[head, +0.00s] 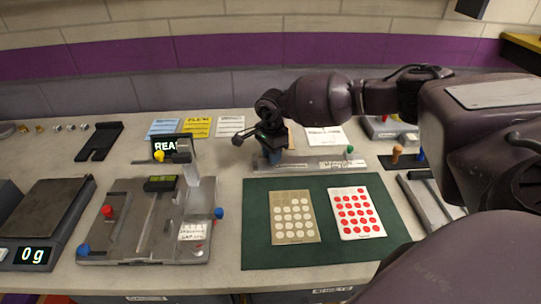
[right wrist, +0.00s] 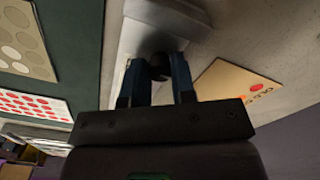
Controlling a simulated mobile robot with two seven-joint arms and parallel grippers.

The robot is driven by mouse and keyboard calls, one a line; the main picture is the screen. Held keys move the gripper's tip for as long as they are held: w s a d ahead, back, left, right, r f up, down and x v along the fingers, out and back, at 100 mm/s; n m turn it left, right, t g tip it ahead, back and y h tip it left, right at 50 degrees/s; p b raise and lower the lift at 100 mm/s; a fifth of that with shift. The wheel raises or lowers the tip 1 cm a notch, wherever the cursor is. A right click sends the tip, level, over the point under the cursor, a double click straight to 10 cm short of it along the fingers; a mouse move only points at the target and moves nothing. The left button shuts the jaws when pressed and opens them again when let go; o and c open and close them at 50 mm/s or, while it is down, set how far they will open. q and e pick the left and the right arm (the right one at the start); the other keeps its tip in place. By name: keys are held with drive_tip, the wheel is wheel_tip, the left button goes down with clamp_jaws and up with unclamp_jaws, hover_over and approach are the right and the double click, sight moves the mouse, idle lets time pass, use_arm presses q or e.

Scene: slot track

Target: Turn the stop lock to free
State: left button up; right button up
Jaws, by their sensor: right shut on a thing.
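A long grey slot track (head: 310,165) lies on the table behind the green mat. It has a green knob (head: 349,150) and a pale label near its right end. My right gripper (head: 274,156) reaches down to the left part of this track. In the right wrist view its two blue fingers (right wrist: 156,82) are shut on a small dark round knob (right wrist: 158,66), which stands on the pale track surface. The gripper hides this knob in the head view. I cannot tell from its look which way the lock is set. My left gripper is not in view.
A green mat (head: 330,255) with a beige dot card (head: 293,217) and a red dot card (head: 357,213) lies in front of the track. A grey fixture (head: 125,240) with coloured knobs stands to the left. A scale (head: 45,215) is at the far left.

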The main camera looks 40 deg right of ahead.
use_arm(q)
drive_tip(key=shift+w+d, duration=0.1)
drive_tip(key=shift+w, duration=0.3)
use_arm(e)
drive_tip(key=shift+n, duration=0.4)
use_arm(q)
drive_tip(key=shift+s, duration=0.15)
use_arm(e)
drive_tip(key=o, duration=0.9)
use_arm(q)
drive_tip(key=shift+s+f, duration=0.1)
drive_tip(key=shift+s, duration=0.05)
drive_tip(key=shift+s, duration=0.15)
use_arm(e)
drive_tip(key=shift+r, duration=5.45)
